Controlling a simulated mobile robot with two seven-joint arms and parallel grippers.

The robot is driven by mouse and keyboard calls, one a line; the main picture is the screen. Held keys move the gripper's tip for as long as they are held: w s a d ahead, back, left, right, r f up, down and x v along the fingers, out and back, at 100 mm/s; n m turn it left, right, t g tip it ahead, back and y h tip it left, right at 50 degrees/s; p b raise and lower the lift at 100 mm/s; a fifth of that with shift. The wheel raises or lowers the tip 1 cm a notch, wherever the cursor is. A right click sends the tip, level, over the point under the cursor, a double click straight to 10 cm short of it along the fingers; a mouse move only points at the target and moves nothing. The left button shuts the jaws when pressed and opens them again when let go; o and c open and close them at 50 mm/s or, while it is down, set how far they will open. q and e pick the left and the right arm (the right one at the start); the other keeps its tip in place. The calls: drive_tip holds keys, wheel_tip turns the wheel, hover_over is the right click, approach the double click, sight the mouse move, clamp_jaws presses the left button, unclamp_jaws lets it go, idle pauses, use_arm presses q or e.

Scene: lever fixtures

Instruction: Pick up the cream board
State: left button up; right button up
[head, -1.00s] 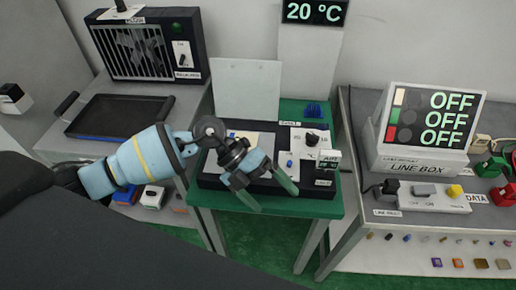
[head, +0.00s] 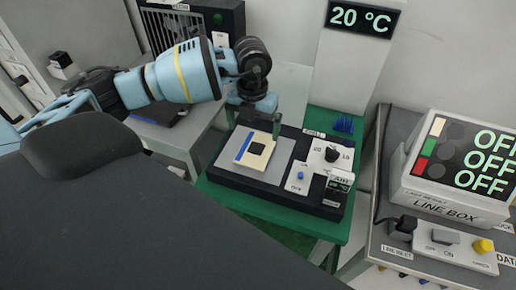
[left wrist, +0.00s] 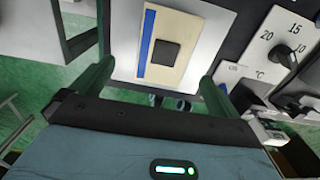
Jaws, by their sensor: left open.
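The cream board (head: 254,151) is a small flat plate with a blue stripe along one edge and a small dark block on top. It lies on the grey plate (head: 279,163) of a black device on the green table. It also shows in the left wrist view (left wrist: 186,34). My left gripper (head: 256,120) is open and points down above the board. In the left wrist view its two green fingers (left wrist: 157,75) stand to either side of the board, apart from it. In the head view the gripper hides a little of the board's far side. My right gripper is not in view.
The device's panel has a dial (head: 332,154) and a blue switch (head: 300,175) right of the plate. A pale upright panel (head: 292,92) stands behind. Blue pieces (head: 344,124) sit on the green table. A line box (head: 447,207) stands on the right bench.

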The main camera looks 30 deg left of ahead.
sight(256, 148)
use_arm(q)
drive_tip(key=shift+w+d+f, duration=0.1)
drive_tip(key=shift+d+f, duration=0.1)
drive_tip(key=shift+f, duration=1.65)
drive_tip(key=shift+w+d+f, duration=0.1)
drive_tip(key=shift+d+f, duration=0.1)
drive_tip(key=shift+f, duration=1.6)
drive_tip(key=shift+s, duration=0.1)
drive_tip(key=c, duration=1)
drive_tip(key=shift+r, duration=0.15)
drive_tip(key=shift+r, duration=0.5)
wheel_tip(256, 148, up, 3)
drive_tip(key=shift+f, duration=0.2)
drive_tip(key=s, duration=1)
drive_tip(key=s+r, duration=0.1)
drive_tip(key=s, duration=0.5)
drive_tip(key=shift+a+r, duration=0.1)
drive_tip(key=shift+a, duration=0.2)
